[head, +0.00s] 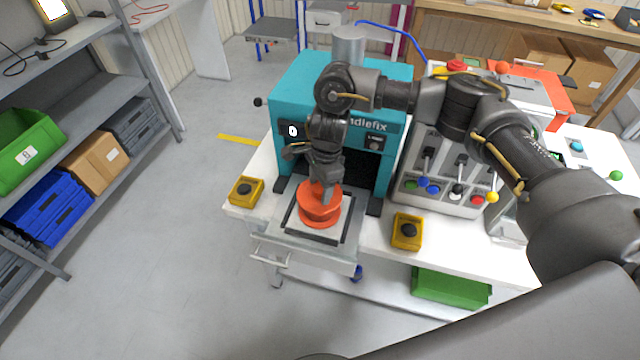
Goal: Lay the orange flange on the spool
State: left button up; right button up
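An orange round piece (312,212) with disc-like layers sits on the plate (298,229) in front of the teal machine. From this angle I cannot clearly separate the flange from the spool. My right gripper (327,190) points down over the middle of the orange piece, its fingertips at or touching its raised centre. The fingers are small and partly hidden, so I cannot tell whether they are shut on it. My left gripper is not in view.
The teal machine (290,95) rises right behind the plate. Yellow button boxes stand at left (246,191) and right (407,232). A grey control panel (440,185) with levers is to the right. Shelves with bins line the left; the floor between is clear.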

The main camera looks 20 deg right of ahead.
notch_tip(320, 180, up, 11)
jog(key=d+b, duration=0.1)
jog(key=b, duration=0.1)
jog(key=shift+d, duration=0.15)
dwell(0.3)
jog(key=shift+w, duration=0.1)
